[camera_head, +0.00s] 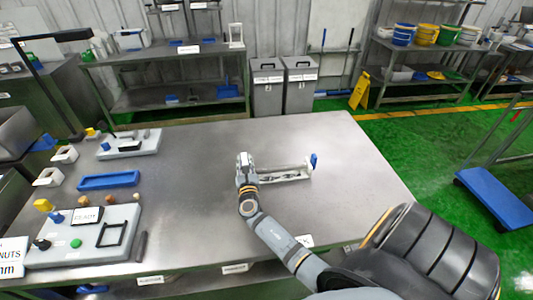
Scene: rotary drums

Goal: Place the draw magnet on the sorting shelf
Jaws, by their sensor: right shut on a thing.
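My right gripper (245,163) is over the middle of the table, at the left end of a long pale tray (292,178). It is shut on a small pale thing, which I take to be the draw magnet; the jaws hide most of it, and I cannot tell whether it touches the tray. The tray holds small metallic bits, and a blue upright piece (313,160) stands at its right end. Several shelving units are in view, and I cannot tell which is the sorting shelf; one stands at the back left (130,58). My left gripper is not in view.
A blue tray (108,180) and a grey panel (50,254) with small coloured parts lie on the left of the table. Another grey panel (128,151) is behind them. Two grey bins (267,92) stand behind the table. The table's right side is clear.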

